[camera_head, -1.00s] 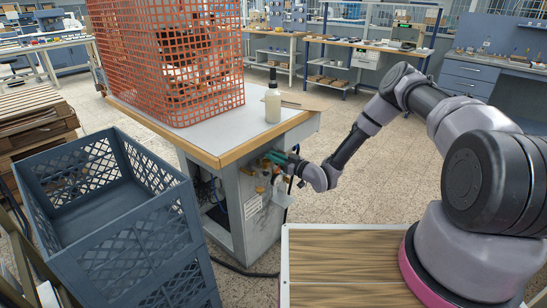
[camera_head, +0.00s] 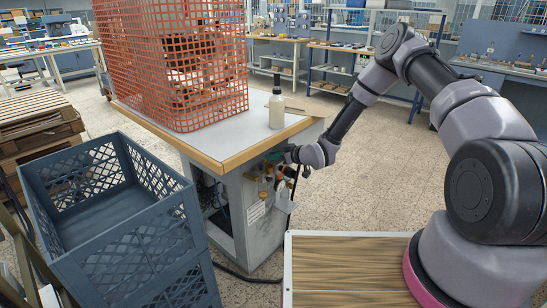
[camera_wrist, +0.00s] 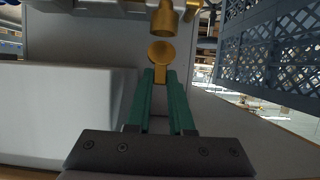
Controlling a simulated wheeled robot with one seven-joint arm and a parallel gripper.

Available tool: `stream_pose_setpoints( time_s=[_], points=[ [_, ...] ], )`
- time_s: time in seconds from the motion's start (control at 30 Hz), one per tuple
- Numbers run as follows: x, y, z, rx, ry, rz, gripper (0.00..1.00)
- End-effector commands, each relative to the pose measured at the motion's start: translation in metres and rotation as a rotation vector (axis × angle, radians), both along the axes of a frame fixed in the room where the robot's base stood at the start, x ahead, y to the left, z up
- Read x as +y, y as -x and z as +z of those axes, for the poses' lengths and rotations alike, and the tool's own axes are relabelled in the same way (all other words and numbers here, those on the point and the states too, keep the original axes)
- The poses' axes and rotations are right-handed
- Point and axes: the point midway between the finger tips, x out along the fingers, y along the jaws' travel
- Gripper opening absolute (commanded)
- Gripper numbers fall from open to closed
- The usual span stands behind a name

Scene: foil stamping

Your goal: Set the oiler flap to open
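The oiler flap (camera_wrist: 161,54) is a small round brass piece in the wrist view. It lies just below the brass cup (camera_wrist: 165,20) of the oiler, with a narrow gap between them. My gripper (camera_wrist: 160,76) has two green fingers, close together, with their tips on either side of the flap's narrow lower part. They appear shut on it. In the head view my gripper (camera_head: 273,156) is at the upper side of the grey machine cabinet (camera_head: 265,235), among small brass fittings. The flap itself is too small to make out there.
A white bottle (camera_head: 276,110) and an orange mesh guard (camera_head: 125,60) stand on the cabinet's wood-edged top, above my gripper. Blue-grey crates (camera_head: 150,245) are stacked at the left. Open floor lies to the right of the cabinet.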

Motion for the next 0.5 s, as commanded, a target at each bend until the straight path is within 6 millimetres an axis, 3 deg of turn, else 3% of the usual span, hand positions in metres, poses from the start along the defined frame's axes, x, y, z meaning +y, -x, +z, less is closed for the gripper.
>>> stream_pose_setpoints(
  time_s=[0.03,0.07,0.5],
  points=[
    [-0.0004,0.0002,-0.0006,0.001,0.000,0.000,0.39],
    [-0.0004,0.0002,-0.0006,0.001,0.000,0.000,0.50],
    [-0.0079,0.0047,0.0036,-0.001,-0.001,-0.001,0.50]
  ],
)
